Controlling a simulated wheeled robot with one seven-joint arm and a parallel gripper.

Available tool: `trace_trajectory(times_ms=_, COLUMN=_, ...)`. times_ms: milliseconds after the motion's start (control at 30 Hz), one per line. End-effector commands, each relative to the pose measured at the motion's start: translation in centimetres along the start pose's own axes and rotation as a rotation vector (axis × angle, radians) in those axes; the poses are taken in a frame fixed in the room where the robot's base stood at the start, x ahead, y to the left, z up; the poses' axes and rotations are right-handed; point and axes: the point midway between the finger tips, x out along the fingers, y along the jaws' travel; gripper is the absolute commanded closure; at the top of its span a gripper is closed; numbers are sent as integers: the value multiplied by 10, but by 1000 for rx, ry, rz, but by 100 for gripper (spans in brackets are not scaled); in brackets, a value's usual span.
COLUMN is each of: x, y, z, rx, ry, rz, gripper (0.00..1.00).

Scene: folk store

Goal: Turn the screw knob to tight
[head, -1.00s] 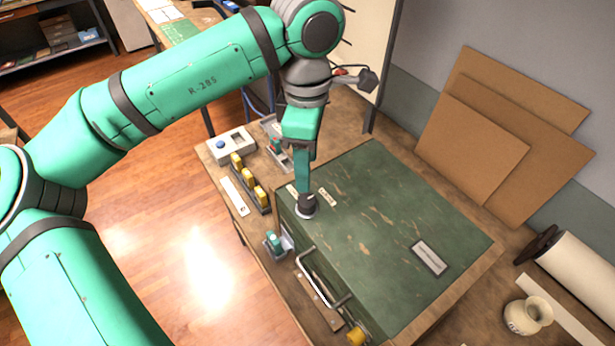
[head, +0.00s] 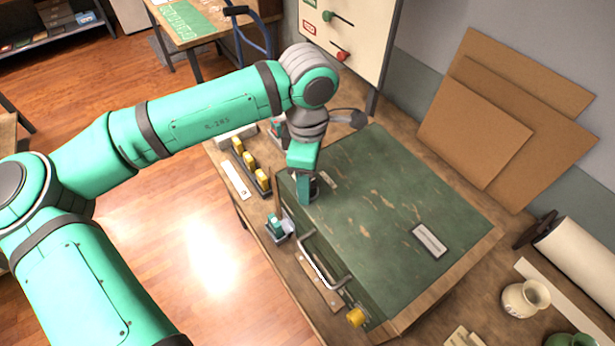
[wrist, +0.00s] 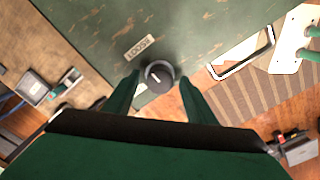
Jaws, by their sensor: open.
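The screw knob (wrist: 158,78) is a round dark knob with a white mark and a pale ring at its base, set in the green panel (head: 380,210). In the head view my gripper covers it. A pale label reading LOOSE (wrist: 139,46) lies beside the knob on the panel; a pale label also shows beside my gripper in the head view (head: 328,180). My gripper (wrist: 160,82) is open, one finger on each side of the knob in the wrist view. In the head view my gripper (head: 306,198) is low over the panel's left corner. Finger contact with the knob cannot be told.
A metal handle (head: 322,265) and a yellow knob (head: 355,317) are on the panel box's front side. A row of yellow blocks (head: 250,165) and a small teal-topped device (head: 278,227) stand left of it. A vase (head: 524,298) and cardboard sheets (head: 510,120) are at the right.

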Motion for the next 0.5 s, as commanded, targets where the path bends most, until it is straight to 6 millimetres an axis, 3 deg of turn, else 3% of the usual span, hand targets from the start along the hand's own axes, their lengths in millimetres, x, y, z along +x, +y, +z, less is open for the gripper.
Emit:
trace_trajectory(times_ms=133, x=0, y=0, z=0, rx=0, ry=0, rz=0, gripper=49)
trace_trajectory(times_ms=300, x=0, y=0, z=0, rx=-1, ry=0, rz=0, gripper=87)
trace_trajectory(times_ms=333, x=0, y=0, z=0, rx=-1, ry=0, rz=0, gripper=91)
trace_trajectory(times_ms=500, x=0, y=0, z=0, rx=4, ry=0, rz=0, gripper=90)
